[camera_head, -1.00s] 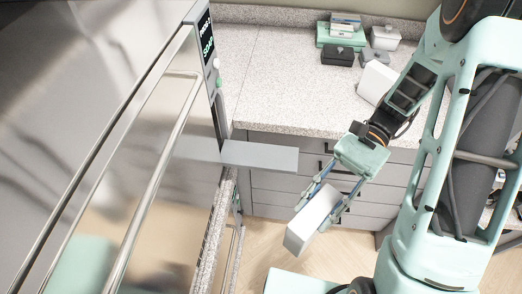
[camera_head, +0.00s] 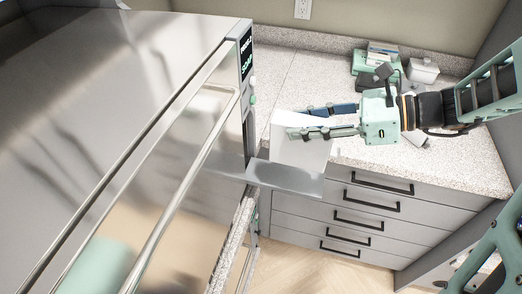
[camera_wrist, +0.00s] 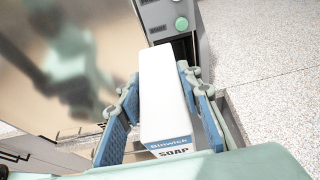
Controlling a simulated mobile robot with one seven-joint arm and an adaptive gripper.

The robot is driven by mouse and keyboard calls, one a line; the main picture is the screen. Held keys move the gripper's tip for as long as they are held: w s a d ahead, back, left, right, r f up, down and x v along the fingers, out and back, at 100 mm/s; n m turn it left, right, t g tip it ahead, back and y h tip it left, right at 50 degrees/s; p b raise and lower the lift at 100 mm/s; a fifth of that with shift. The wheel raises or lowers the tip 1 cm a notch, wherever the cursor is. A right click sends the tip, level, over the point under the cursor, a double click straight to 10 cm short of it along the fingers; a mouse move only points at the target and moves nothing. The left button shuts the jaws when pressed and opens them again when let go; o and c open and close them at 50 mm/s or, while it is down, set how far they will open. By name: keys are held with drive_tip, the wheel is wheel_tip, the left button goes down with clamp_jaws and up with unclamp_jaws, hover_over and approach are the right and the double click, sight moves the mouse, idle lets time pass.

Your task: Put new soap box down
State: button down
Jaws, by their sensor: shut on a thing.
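The white soap box (camera_head: 297,152) is held between the fingers of my gripper (camera_head: 304,120), which is shut on it. In the wrist view the box (camera_wrist: 163,95) lies between the two blue finger pads (camera_wrist: 158,80), and its blue and white end label reads "SOAP". In the head view the box is in front of the machine's right side, overlapping the back of the flat grey soap shelf (camera_head: 290,180) that sticks out from the machine. I cannot tell whether the box touches the shelf.
The steel machine (camera_head: 130,110) with a long handle fills the left; its small display (camera_head: 247,55) shows green text. A speckled counter (camera_head: 440,150) runs behind, above grey drawers (camera_head: 365,215). Small boxes and a green case (camera_head: 362,64) stand at its back.

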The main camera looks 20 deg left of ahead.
sight(283, 122)
drive_tip(key=x, duration=0.2)
drive_tip(key=w+x, duration=0.1)
drive_tip(key=x, duration=0.2)
drive_tip(key=shift+w+f, duration=0.1)
drive_tip(key=w+a+f, duration=0.1)
drive_tip(key=a+f, duration=0.4)
drive_tip(key=f, duration=0.4)
drive_tip(key=shift+a+f, duration=0.25)
drive_tip(key=shift+a, duration=0.15)
drive_tip(key=shift+w, duration=0.15)
drive_tip(key=c, duration=1.7)
unclamp_jaws()
drive_tip(key=shift+c, duration=0.2)
drive_tip(key=shift+o, duration=0.4)
